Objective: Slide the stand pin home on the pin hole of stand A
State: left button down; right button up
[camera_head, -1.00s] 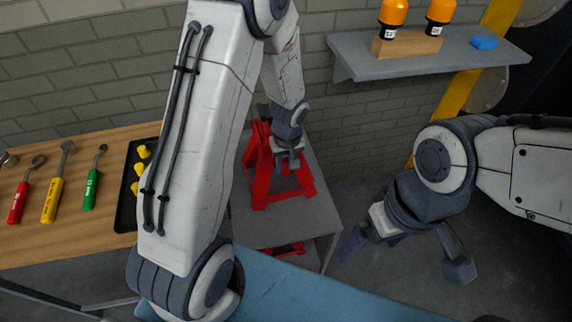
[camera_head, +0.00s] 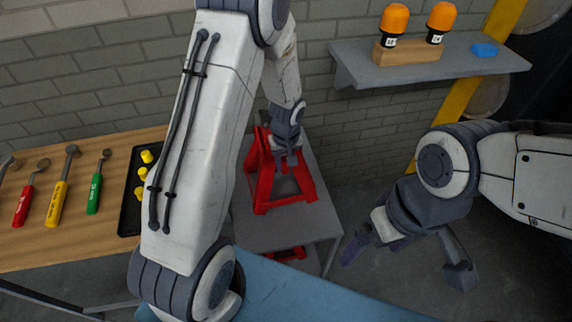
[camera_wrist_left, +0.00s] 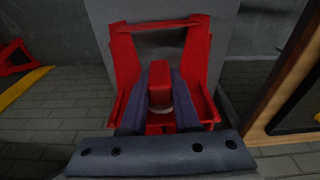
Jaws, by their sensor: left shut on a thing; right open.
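A red stand (camera_head: 262,190) stands on a grey cabinet top; whether it is stand A I cannot tell. My left gripper (camera_head: 291,160) is at the stand's upper part, fingers pointing down. In the left wrist view, the left gripper's fingers (camera_wrist_left: 160,100) are shut on a red piece (camera_wrist_left: 159,75) with a pale ring near its lower end, in front of the red stand frame (camera_wrist_left: 196,50). I take this piece to be the stand pin, but cannot be sure. The pin hole is hidden. My right gripper (camera_head: 405,255) is open and empty, at the right.
Another red piece (camera_head: 287,254) shows below the grey top (camera_head: 270,228). A wooden bench (camera_head: 110,225) with several tools and a black tray (camera_head: 130,212) lies left. A wall shelf (camera_head: 450,68) holds two orange-capped bottles and a blue block. A blue surface (camera_head: 300,295) is in front.

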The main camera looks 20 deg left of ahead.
aim_at(284, 156)
pick_arm(q)
jog(key=shift+w+a+p, duration=0.4)
jog(key=shift+w+a, duration=0.2)
jog(key=shift+w, duration=0.2)
jog(key=c, duration=0.6)
grip_release()
jog(key=shift+w, duration=0.1)
jog(key=shift+o, duration=0.2)
jog(key=r, duration=0.7)
jog(key=s+r, duration=0.1)
jog(key=r, duration=0.2)
jog(key=shift+d+r+b, duration=0.2)
jog(key=shift+d+b, duration=0.1)
jog(key=shift+d, duration=0.05)
